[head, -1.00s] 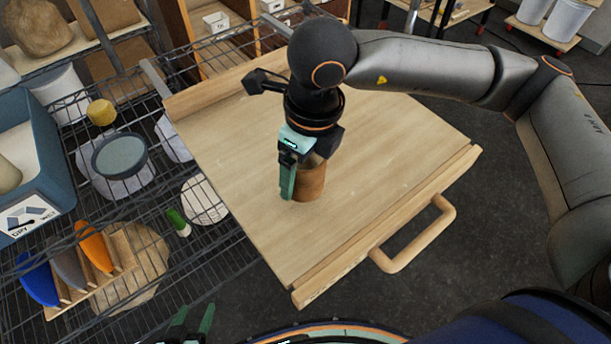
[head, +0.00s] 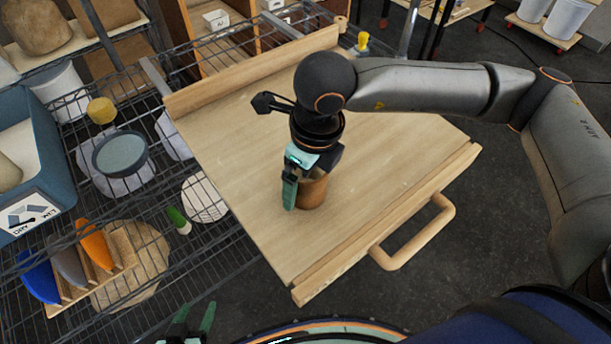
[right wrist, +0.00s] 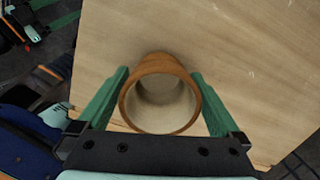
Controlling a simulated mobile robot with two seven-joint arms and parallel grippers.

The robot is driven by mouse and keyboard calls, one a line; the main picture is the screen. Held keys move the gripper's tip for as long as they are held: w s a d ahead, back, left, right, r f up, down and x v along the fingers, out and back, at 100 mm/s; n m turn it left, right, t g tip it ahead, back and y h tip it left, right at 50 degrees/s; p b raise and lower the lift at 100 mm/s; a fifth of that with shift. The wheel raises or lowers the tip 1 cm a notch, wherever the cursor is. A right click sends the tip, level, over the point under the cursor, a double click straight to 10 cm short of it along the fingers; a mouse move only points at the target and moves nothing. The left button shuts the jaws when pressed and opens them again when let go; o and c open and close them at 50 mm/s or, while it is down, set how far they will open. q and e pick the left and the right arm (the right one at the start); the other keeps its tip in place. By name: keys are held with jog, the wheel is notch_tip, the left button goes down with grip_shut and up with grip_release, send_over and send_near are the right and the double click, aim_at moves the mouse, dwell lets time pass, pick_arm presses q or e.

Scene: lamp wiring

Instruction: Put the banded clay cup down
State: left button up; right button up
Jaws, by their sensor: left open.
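The clay cup (head: 314,192) is brown outside and stands upright at the wooden board's middle. The right wrist view looks into its pale, empty inside (right wrist: 160,103); no clear band shows. My right gripper (head: 303,192) comes down from above with one green finger on each side of the cup, both seeming to touch its wall. The head view hides much of the cup and the far finger. I cannot tell whether the cup's base touches the board. My left gripper (head: 194,317) is open and empty at the bottom edge, far from the cup.
The wooden board (head: 235,180) has a raised back strip and a front handle (head: 415,238); it is bare around the cup. A wire rack at left holds a dark bowl (head: 120,153), a yellow sponge (head: 101,111) and colored ribs (head: 97,247). A yellow-topped item (head: 362,41) stands behind the board.

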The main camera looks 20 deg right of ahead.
notch_tip(320, 180, up, 12)
jog(key=s, duration=0.1)
jog(key=shift+d+r, duration=0.15)
jog(key=shift+d, duration=0.3)
